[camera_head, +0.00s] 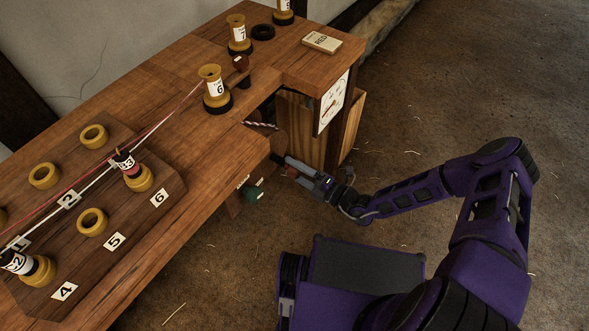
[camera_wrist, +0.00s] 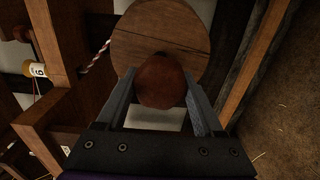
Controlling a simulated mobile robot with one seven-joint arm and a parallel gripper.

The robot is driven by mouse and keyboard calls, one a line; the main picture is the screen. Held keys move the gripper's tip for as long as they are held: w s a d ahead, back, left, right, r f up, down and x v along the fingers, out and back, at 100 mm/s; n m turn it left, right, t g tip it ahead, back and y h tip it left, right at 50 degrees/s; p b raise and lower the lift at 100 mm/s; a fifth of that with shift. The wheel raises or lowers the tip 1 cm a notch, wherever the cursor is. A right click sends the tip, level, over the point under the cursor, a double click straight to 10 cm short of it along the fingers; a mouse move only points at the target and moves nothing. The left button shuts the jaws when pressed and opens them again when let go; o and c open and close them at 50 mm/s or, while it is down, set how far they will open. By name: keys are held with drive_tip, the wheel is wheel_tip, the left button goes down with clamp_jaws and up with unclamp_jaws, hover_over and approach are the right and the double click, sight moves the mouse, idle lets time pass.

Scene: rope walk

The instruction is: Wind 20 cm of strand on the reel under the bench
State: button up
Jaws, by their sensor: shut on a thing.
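The reel (camera_wrist: 150,32), a round wooden disc, sits under the bench (camera_head: 170,150) in the wrist view; in the head view only a sliver of its edge (camera_head: 279,144) seems to show. A reddish-brown round knob (camera_wrist: 161,82) stands in front of the disc. My gripper (camera_wrist: 161,92) is shut on the knob, one finger on each side. In the head view my gripper (camera_head: 290,170) reaches under the bench from the right. A red-and-white twisted strand (camera_wrist: 98,57) runs up to the reel's left side; it also shows in the head view (camera_head: 262,125).
A green knob (camera_head: 253,195) sits below the bench edge, left of my gripper. A dial (camera_head: 332,104) hangs on the bench end. Floor at right is open.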

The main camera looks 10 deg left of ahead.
drive_tip(key=m, duration=0.4)
drive_tip(key=shift+m, duration=0.3)
drive_tip(key=m, duration=0.4)
drive_tip(key=shift+r+m, duration=0.1)
drive_tip(key=shift+m, duration=0.2)
drive_tip(key=o, duration=1.4)
drive_tip(key=shift+c, duration=0.2)
drive_tip(key=shift+d, duration=0.1)
drive_tip(key=v, duration=1.7)
drive_tip(key=shift+p, duration=0.45)
